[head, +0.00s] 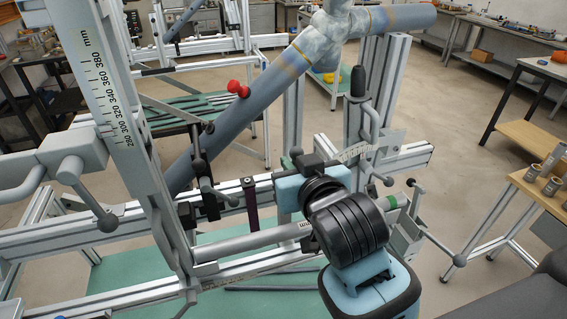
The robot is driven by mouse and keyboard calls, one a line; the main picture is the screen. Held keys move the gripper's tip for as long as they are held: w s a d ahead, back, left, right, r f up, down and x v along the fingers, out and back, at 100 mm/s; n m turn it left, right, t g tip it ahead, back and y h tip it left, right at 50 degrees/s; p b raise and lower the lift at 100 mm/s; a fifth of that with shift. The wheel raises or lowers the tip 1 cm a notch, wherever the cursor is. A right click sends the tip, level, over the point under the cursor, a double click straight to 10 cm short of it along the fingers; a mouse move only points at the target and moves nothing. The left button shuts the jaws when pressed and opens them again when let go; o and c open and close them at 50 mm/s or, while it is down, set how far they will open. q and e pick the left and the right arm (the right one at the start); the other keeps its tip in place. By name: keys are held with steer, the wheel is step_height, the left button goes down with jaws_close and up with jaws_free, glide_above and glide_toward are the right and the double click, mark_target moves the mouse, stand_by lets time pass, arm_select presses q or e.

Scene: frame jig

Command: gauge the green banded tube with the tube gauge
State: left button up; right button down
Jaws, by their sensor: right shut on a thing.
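The grey tube (250,240) lies nearly level across the lower part of the jig. My right gripper (289,190) is light blue and black and stands just above and behind the tube's middle. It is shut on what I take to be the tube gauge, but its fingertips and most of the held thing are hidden. I cannot tell whether the held thing touches the tube. My left gripper is not in view.
A thick grey frame tube (275,80) slants across the jig above. A tall scale post (108,95) stands left. Clamps with ball handles (107,221) stick out on both sides. A wooden stand (540,185) with short tubes is at right. Open floor lies between.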

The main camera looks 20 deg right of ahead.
steer(key=shift+s, duration=0.2)
steer(key=shift+f, duration=0.1)
steer(key=shift+s+f, duration=0.5)
steer(key=shift+s, duration=0.35)
steer(key=shift+f, duration=0.1)
